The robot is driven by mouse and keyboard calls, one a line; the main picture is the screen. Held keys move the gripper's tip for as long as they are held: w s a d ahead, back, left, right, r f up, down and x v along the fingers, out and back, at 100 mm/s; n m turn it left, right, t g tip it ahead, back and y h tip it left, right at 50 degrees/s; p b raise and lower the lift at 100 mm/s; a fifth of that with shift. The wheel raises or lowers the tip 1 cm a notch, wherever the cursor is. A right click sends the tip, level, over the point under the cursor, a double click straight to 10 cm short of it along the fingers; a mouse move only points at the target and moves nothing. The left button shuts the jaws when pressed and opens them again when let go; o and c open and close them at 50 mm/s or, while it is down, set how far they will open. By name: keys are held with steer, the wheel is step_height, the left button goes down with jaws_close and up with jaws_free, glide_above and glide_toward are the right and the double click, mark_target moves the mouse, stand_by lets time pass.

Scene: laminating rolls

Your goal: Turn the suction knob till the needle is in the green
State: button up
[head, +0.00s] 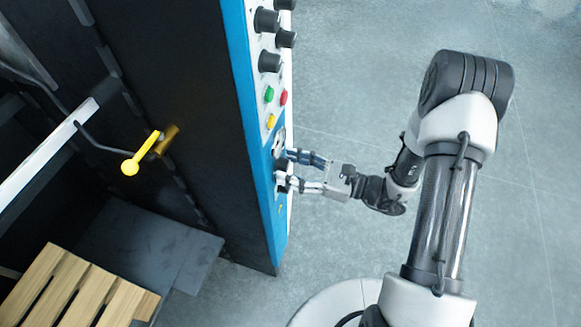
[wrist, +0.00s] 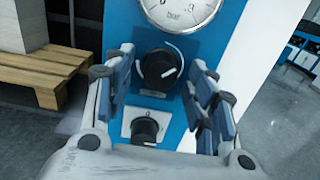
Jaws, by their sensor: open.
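The black knob (wrist: 160,68) with a white pointer line sits on the blue panel under a round gauge (wrist: 180,14) marked "bar". Its pointer line slants to the upper right. Only the lower part of the dial shows in the wrist view; I cannot make out the needle or a green zone. In the head view the gauge (head: 279,141) is seen nearly edge-on. My gripper (head: 288,169) is open at the panel, with one finger on each side of the black knob. I cannot tell whether the fingers touch it.
A smaller black knob (wrist: 147,128) on a white plate marked 0 sits just below. Higher on the panel are several black knobs (head: 267,20) and green (head: 269,94), red (head: 283,98) and yellow buttons (head: 271,121). A wooden pallet (head: 75,290) stands left.

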steer(key=shift+a, duration=0.25)
steer(key=shift+c, duration=0.5)
steer(key=c, duration=1)
